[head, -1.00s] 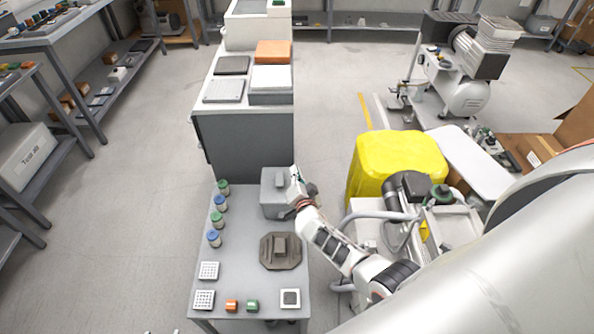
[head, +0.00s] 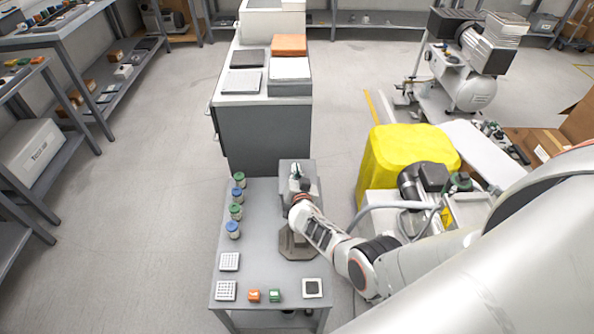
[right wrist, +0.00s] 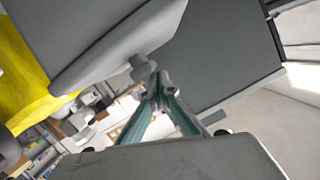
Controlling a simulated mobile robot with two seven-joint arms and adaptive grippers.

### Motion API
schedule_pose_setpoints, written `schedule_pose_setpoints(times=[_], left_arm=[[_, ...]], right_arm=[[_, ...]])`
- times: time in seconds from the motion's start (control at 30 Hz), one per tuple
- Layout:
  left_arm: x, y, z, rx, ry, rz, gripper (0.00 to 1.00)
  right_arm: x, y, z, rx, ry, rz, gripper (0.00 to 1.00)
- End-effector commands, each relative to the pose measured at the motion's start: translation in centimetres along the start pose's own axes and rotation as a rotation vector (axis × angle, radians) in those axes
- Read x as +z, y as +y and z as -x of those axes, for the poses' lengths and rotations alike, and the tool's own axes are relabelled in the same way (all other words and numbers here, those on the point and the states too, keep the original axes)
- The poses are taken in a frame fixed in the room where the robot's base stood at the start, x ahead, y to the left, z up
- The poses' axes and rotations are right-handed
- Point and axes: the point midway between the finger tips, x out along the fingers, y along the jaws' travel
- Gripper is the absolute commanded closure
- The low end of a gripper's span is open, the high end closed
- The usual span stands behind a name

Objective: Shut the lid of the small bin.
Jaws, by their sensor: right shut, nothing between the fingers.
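The small grey bin (head: 312,168) stands at the far end of the small grey table (head: 258,205) in the head view. My right gripper (head: 295,172) is at the bin and covers much of it, so the lid's angle is hard to tell there. In the right wrist view my right gripper's fingers (right wrist: 156,90) are together and empty. Just beyond their tips is a small grey tab on the edge of a tilted grey panel (right wrist: 105,35), which seems to be the bin's lid. Contact cannot be told. My left gripper is out of view.
Several jars (head: 235,211) with green and blue caps line the table's left side. A dark octagonal base (head: 298,246) lies under my right arm. Small blocks and tiles lie at the near edge. A yellow container (head: 405,155) stands to the right, a grey cabinet (head: 268,135) behind.

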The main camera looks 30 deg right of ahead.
Motion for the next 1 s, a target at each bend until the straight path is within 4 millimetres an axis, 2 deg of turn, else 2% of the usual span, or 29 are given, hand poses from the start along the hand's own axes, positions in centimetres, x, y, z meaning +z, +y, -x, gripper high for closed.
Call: schedule_pose_setpoints(times=[0.73, 1.0], left_arm=[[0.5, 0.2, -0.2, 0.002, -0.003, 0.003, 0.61], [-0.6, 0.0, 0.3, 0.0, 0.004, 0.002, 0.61]], right_arm=[[0.8, -0.2, -0.1, -0.001, -0.004, 0.0, 1.0], [-0.5, -0.6, 0.1, -0.002, -0.001, -0.001, 1.0]])
